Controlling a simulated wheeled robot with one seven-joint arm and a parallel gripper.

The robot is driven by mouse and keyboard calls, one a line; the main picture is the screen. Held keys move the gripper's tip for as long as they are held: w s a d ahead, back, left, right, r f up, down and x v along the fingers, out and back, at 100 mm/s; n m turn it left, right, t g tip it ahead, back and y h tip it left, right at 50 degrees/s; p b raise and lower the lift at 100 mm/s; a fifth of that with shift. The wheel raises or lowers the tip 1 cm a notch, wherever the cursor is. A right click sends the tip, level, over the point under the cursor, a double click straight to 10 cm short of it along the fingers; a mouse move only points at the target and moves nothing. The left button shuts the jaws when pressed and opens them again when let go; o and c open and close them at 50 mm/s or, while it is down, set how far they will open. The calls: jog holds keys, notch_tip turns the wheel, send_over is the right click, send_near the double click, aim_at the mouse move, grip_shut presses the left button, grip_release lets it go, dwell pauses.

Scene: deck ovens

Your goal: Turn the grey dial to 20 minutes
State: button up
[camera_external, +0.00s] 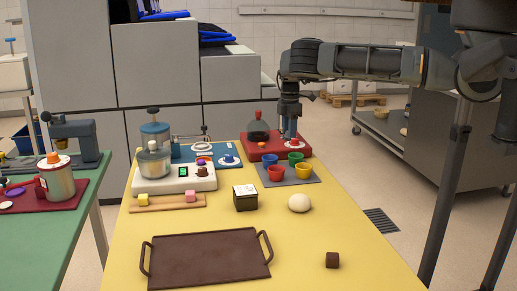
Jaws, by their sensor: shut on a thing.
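My gripper (290,132) points straight down over the right part of the red base (268,154) at the back right of the yellow table. It is shut on the grey dial, over a round white dial face (297,141) on that base. The fingers hide most of the dial, and its pointer and minute marks are too small to read.
A dark flask (258,132) and an orange button (252,155) are on the same base. Several coloured cups stand in front on a grey mat (288,180). A blue dial (229,158), a white mixer-like device (173,180), a black box (245,198), dough (299,203) and a brown tray (205,260) are nearby.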

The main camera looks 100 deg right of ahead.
dwell(0.4)
jog(key=o, duration=1)
jog(key=shift+r, duration=3.9)
